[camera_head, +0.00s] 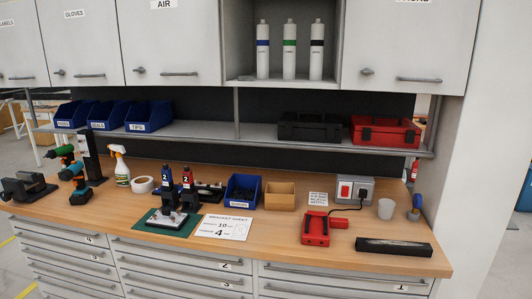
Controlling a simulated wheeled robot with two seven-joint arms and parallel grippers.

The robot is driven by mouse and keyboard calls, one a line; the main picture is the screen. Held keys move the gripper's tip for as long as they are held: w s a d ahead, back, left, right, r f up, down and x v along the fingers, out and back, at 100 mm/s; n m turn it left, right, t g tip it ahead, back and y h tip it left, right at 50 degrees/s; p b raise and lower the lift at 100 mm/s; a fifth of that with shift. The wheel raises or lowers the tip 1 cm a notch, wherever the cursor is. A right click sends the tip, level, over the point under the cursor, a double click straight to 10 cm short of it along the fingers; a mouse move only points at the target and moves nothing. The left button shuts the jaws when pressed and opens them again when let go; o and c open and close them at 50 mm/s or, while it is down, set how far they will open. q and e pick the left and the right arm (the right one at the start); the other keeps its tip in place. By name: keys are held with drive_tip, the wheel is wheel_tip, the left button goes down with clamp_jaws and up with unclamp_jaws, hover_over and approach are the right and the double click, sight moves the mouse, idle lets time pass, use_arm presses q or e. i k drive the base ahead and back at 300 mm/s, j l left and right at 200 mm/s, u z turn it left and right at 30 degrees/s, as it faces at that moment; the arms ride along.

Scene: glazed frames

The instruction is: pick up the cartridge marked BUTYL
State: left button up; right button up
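Three white cartridges stand upright side by side in the open compartment between the upper cabinets. The left one (262,62) has a blue band, the middle one (289,62) a green band and the right one (316,62) a dark band. Any writing on them is too small to read, so I cannot tell which is marked BUTYL. The open compartment (240,50) has a pale floor and side walls. Neither of my grippers is in view.
Below, a shelf (215,136) holds blue bins (148,116), a black case (308,127) and a red case (385,131). The wooden worktop (270,238) carries drills, a spray bottle (119,165), a red charger (315,229) and a white cup (386,209). Closed cabinets flank the compartment.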

sight(318, 28)
drive_tip(key=i+z, duration=0.35)
drive_tip(key=i, duration=0.45)
drive_tip(key=i+j, duration=0.25)
drive_tip(key=i, duration=0.15)
drive_tip(key=i+j, duration=0.2)
drive_tip(key=i, duration=0.2)
drive_tip(key=i+j, duration=0.25)
drive_tip(key=i, duration=0.15)
